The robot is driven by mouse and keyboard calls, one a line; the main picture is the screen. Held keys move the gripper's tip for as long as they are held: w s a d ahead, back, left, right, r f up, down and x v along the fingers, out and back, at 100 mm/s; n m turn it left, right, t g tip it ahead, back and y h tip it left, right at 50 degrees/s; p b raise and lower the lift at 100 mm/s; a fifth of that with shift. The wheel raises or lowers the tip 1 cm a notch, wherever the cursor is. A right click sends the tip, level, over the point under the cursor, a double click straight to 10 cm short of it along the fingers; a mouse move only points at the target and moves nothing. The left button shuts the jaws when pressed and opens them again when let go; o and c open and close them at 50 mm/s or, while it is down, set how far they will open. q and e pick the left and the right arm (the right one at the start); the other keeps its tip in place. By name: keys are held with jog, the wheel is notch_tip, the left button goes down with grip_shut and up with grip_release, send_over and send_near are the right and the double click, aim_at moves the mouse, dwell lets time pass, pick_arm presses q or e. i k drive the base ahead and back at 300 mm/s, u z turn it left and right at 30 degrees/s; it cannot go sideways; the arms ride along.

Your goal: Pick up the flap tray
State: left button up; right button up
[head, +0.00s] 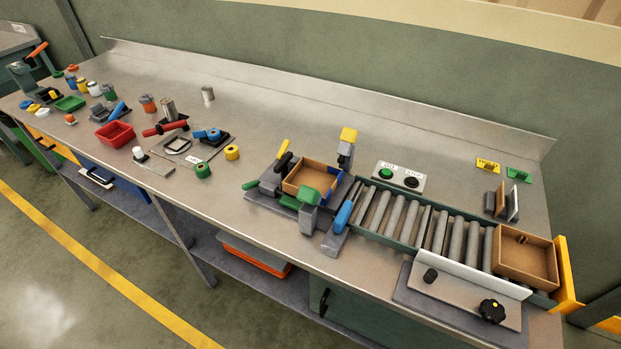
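Two brown open trays show in the head view, and I cannot tell for sure which is the flap tray. One tray (537,279) sits at the right end of the roller track, against a yellow end plate (568,277), with a small dark piece on its inner back wall. The other tray (291,187) sits at the left end of the rollers in a grey fixture, among green, yellow and blue handled parts. Neither of my grippers is in view.
Grey rollers (395,216) run between the two trays. A white plate with black knobs (465,293) stands along the track's front. A button box (399,177) is behind it. Red and green bins and small parts crowd the bench's left. The bench's back middle is clear.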

aim_at(326, 184)
jog(key=z, duration=1.05)
jog(key=k, duration=0.9)
jog(key=z, duration=0.3)
